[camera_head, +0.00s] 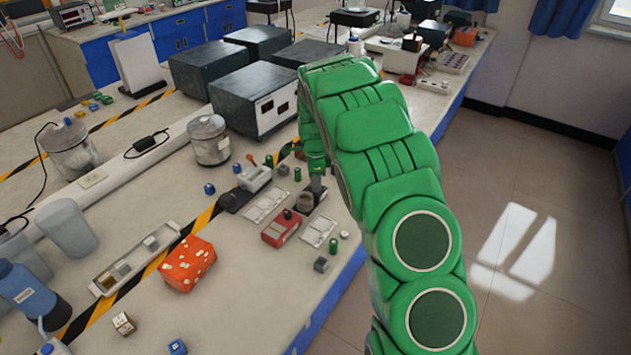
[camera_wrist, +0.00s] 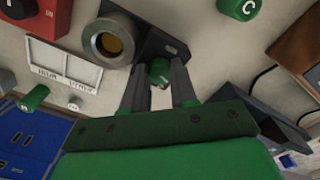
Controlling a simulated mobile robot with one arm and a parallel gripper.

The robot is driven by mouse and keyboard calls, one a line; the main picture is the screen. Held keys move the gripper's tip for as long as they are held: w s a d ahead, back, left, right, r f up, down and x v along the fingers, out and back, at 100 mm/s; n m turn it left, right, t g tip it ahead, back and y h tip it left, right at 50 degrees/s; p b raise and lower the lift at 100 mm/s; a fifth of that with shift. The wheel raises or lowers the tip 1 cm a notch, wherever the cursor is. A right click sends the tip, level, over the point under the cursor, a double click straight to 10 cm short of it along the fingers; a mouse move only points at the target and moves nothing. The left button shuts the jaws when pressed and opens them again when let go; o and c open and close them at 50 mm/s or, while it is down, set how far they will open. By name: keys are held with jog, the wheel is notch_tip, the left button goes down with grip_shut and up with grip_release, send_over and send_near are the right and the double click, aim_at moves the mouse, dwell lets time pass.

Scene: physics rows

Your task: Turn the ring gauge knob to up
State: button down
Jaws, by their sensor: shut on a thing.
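The ring gauge (camera_wrist: 112,42) is a grey metal ring with a brass-coloured bore on a dark block, upper middle in the wrist view. A small green knob (camera_wrist: 159,69) sits at the lower right end of that block. My gripper (camera_wrist: 160,80) has one finger on each side of the green knob and is shut on it. A pale mark on the knob is too small to read. In the head view the ring gauge (camera_head: 305,201) stands near the bench's right edge, under my gripper (camera_head: 317,184), and the knob is hidden.
A red box (camera_head: 281,228) and a white card (camera_head: 319,231) stand close to the gauge. A steel canister (camera_head: 209,141) and a grey instrument box (camera_head: 254,100) stand farther back. An orange spotted block (camera_head: 187,264) lies at front left. Small loose parts surround the area.

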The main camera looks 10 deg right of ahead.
jog(key=m, duration=0.5)
jog(key=shift+w+r+m, duration=0.1)
jog(key=shift+w+m, duration=0.05)
jog(key=shift+m, duration=0.55)
jog(key=c, duration=1.2)
grip_release()
jog(key=shift+o, duration=0.2)
notch_tip(320, 180, up, 8)
jog(key=shift+f, duration=0.2)
